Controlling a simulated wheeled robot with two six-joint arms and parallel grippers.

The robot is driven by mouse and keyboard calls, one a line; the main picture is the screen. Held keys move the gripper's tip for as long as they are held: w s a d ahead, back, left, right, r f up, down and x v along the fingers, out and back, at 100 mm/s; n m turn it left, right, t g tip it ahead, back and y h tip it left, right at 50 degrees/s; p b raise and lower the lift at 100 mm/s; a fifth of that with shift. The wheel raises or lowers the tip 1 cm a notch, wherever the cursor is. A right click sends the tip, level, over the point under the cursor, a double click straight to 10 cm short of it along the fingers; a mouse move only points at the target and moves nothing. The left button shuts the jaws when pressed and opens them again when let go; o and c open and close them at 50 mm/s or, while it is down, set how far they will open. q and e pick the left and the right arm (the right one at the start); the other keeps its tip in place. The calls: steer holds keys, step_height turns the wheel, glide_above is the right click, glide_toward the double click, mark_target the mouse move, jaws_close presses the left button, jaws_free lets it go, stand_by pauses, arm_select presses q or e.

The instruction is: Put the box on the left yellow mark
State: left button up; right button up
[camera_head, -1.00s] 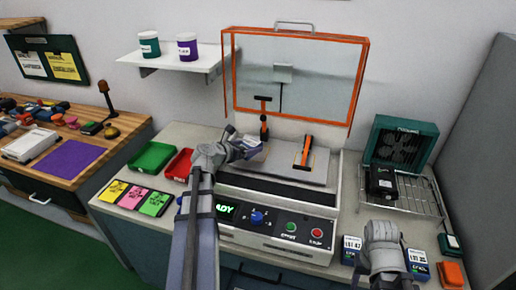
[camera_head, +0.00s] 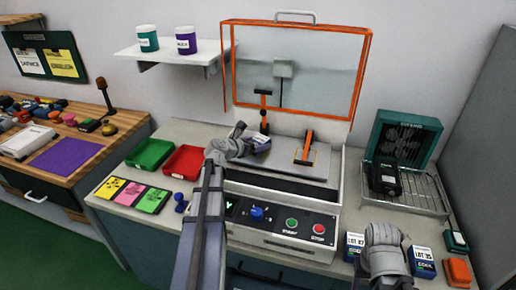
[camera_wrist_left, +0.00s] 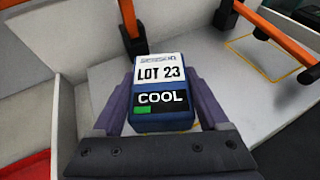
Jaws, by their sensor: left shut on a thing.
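The blue box (camera_wrist_left: 163,120) has a white "LOT 23" label and a dark panel reading "COOL" with a green bar. My left gripper (camera_wrist_left: 162,85) is shut on it, one finger on each side. In the head view the left gripper (camera_head: 246,146) holds the box (camera_head: 263,142) over the left part of the machine's grey plate (camera_head: 283,164), near the left orange clamp (camera_head: 264,122). A yellow outline (camera_wrist_left: 233,47) shows right of the box, by the right orange clamp (camera_head: 306,148).
The orange-framed clear lid (camera_head: 297,22) stands open behind the plate. Red (camera_head: 184,162) and green (camera_head: 149,154) trays lie left of the machine. Other labelled boxes (camera_head: 423,262) stand by my right arm. A fan (camera_head: 404,138) and wire rack (camera_head: 424,190) are at right.

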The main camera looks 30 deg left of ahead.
arm_select(q)
steer(key=shift+r, duration=0.1)
steer(key=shift+f, duration=0.25)
steer(key=o, duration=1.4)
steer(key=shift+r, duration=0.2)
steer(key=shift+s+r+p, duration=0.25)
steer(key=shift+s+p, duration=0.05)
steer(key=p+v, duration=0.4)
steer(key=v, duration=0.6)
steer(key=shift+s, duration=0.2)
steer(key=shift+s+a+r, duration=0.15)
steer(key=shift+s, duration=0.3)
